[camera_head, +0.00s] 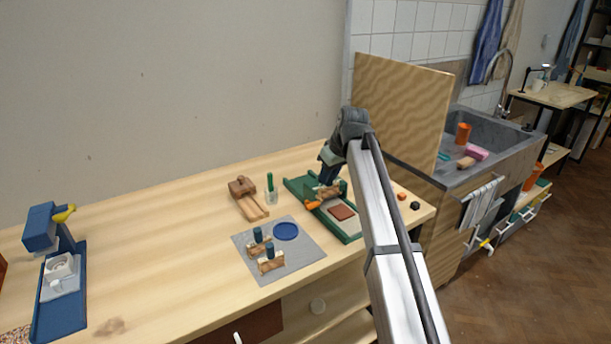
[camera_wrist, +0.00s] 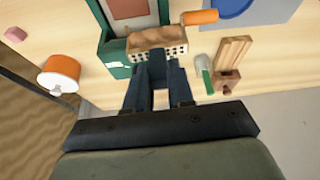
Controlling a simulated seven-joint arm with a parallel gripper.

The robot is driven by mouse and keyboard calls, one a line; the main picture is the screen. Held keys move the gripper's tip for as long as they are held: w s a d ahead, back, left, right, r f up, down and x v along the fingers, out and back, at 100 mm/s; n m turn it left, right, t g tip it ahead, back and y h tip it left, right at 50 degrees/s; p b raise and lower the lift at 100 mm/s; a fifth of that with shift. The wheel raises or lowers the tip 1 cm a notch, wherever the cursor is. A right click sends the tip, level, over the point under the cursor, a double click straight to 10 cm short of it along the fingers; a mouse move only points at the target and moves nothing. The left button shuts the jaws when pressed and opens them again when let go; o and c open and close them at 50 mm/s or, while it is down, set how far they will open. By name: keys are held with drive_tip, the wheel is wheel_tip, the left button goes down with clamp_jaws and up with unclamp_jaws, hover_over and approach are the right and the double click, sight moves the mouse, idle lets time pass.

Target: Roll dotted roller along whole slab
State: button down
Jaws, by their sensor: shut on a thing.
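My gripper (camera_head: 328,175) is shut on the upright blue handle of the dotted roller (camera_head: 328,192). In the wrist view my gripper (camera_wrist: 160,82) sits above the roller (camera_wrist: 157,42), whose light frame shows rows of dark dots; its underside is hidden. The flat reddish-brown slab (camera_head: 342,212) lies on the green board (camera_head: 352,233). The roller is at the slab's far end, over the board. The slab (camera_wrist: 128,9) shows partly at the top of the wrist view, beyond the roller. I cannot tell whether the roller touches the slab.
An orange cylinder (camera_head: 313,205) lies at the board's left edge. Two similar blue-handled rollers (camera_head: 258,241) (camera_head: 270,261) and a blue disc (camera_head: 286,231) rest on a grey mat (camera_head: 302,262).

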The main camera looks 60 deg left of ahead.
drive_tip(key=shift+m, duration=0.3)
drive_tip(key=shift+w+a+f, duration=0.2)
drive_tip(key=shift+w+f, duration=0.45)
drive_tip(key=shift+f, duration=0.15)
drive_tip(key=shift+w+a+f, duration=0.2)
drive_tip(key=shift+w+f, duration=0.4)
drive_tip(key=shift+f, duration=0.25)
drive_tip(key=shift+w+a+f, duration=0.2)
drive_tip(key=shift+w+f, duration=0.45)
drive_tip(key=shift+f, duration=0.15)
drive_tip(key=shift+f, duration=0.4)
drive_tip(key=shift+d, duration=0.15)
drive_tip(key=shift+d, duration=0.65)
drive_tip(key=shift+d, duration=0.1)
drive_tip(key=shift+d, duration=0.7)
drive_tip(key=shift+d, duration=0.1)
drive_tip(key=shift+d, duration=0.65)
